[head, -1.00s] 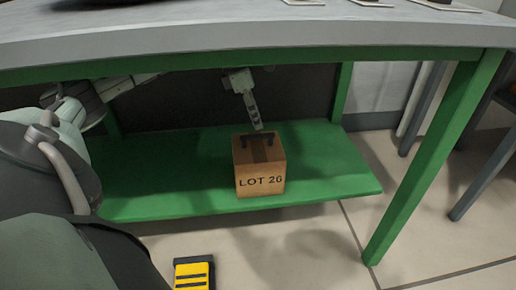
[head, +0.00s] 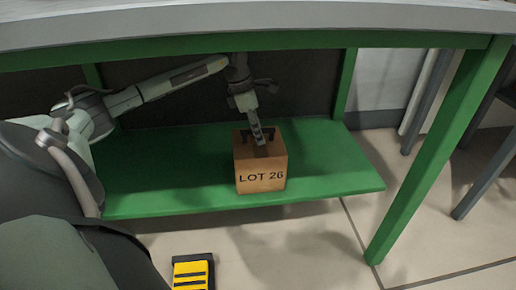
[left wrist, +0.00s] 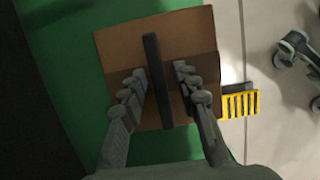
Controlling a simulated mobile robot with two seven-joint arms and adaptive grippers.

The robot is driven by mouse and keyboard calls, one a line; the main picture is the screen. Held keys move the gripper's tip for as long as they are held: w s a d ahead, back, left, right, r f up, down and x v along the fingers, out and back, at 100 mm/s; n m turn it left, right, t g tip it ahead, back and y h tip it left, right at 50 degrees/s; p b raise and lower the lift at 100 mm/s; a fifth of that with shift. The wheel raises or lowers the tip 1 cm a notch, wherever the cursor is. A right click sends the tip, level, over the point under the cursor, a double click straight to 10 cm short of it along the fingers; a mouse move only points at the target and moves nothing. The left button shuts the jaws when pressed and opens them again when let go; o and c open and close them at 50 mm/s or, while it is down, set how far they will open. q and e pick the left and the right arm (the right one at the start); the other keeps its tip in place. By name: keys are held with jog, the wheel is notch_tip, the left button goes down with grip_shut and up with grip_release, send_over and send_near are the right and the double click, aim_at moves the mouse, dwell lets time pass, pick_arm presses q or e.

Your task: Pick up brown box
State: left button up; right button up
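The brown box (head: 260,174), marked "LOT 26", stands upright on the green lower shelf under the table. A dark bar-shaped handle (left wrist: 157,80) runs across its top, which is brown in the left wrist view (left wrist: 120,47). My left gripper (head: 261,141) reaches in from the left and points down at the box top. In the left wrist view my left gripper (left wrist: 159,71) is open, one finger on each side of the handle, with gaps between. Whether the fingertips touch the box top cannot be told. My right gripper is not in view.
The green shelf (head: 145,175) is bare on both sides of the box. The grey tabletop (head: 200,25) lies above my left arm. A green table leg (head: 430,150) stands to the right. Tiled floor lies in front.

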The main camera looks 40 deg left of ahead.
pick_arm(q)
grip_shut()
jog(key=shift+r, duration=0.2)
dwell(0.3)
